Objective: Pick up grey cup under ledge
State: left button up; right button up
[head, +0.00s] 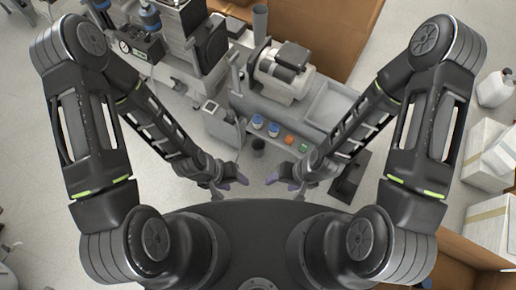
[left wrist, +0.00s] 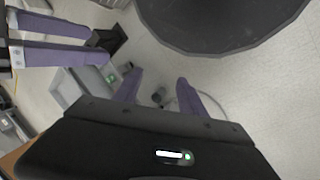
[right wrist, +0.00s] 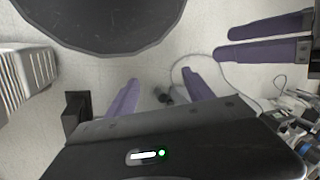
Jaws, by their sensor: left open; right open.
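A small dark grey cup (head: 258,145) stands low at the front of the grey bench, just below its ledge, in the middle of the head view. It also shows small and far off in the left wrist view (left wrist: 158,95) and the right wrist view (right wrist: 164,95), between the fingers of each. My left gripper (head: 243,180) is open and empty, in front of the cup and to its left. My right gripper (head: 274,180) is open and empty, in front of the cup and to its right. Neither touches the cup.
A compressor (head: 284,75) stands behind. A black stand (head: 350,176) is at right. White boxes (head: 490,150) stand far right.

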aim_at(258, 145)
jog(key=j+z, duration=0.15)
jog(key=z, duration=1.5)
jog(key=k+j, duration=0.1)
jog(key=k, duration=0.35)
